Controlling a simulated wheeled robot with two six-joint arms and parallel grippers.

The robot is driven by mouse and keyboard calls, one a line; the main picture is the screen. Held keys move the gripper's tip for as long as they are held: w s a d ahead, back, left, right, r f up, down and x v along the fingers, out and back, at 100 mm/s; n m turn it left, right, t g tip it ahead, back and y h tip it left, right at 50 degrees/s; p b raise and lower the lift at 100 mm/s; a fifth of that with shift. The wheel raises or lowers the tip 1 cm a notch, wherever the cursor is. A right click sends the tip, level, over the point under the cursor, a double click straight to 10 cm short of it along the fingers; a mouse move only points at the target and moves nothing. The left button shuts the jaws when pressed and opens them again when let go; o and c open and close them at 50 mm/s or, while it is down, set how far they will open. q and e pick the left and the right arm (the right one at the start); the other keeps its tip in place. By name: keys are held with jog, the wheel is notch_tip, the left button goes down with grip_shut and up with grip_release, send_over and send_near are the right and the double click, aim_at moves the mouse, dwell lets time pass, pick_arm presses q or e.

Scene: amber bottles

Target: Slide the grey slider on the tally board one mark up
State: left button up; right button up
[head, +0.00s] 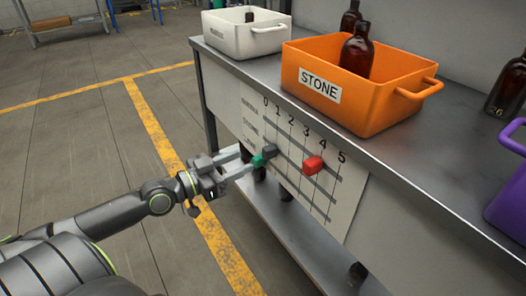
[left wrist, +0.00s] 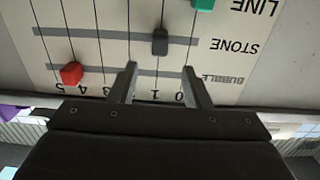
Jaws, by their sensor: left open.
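The tally board (head: 335,205) is a pale panel on the bench front, with columns numbered 0 to 5. The grey slider (head: 270,150) appears to be at mark 1; in the left wrist view it (left wrist: 160,42) sits on the STONE row. A green slider (head: 258,161) is on the LINE row near 0, and a red slider (head: 313,165) is on the BUBBLE row near 4. My left gripper (head: 247,158) is open and faces the board. In the left wrist view its fingertips (left wrist: 160,70) straddle the grey slider's column, apart from the slider. My right gripper is out of view.
On the bench top (head: 255,66) stand a white bin (head: 232,40), an orange bin labelled STONE (head: 340,105) with an amber bottle (head: 357,55), and a purple bin (head: 508,200). Another bottle (head: 508,85) stands at right. A lower shelf (head: 270,225) lies under the board; floor at left is clear.

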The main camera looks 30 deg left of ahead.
aim_at(264, 152)
pick_arm(q)
jog(key=shift+p+x, duration=0.35)
jog(key=shift+x, duration=3.55)
jog(key=shift+c, duration=0.2)
grip_shut()
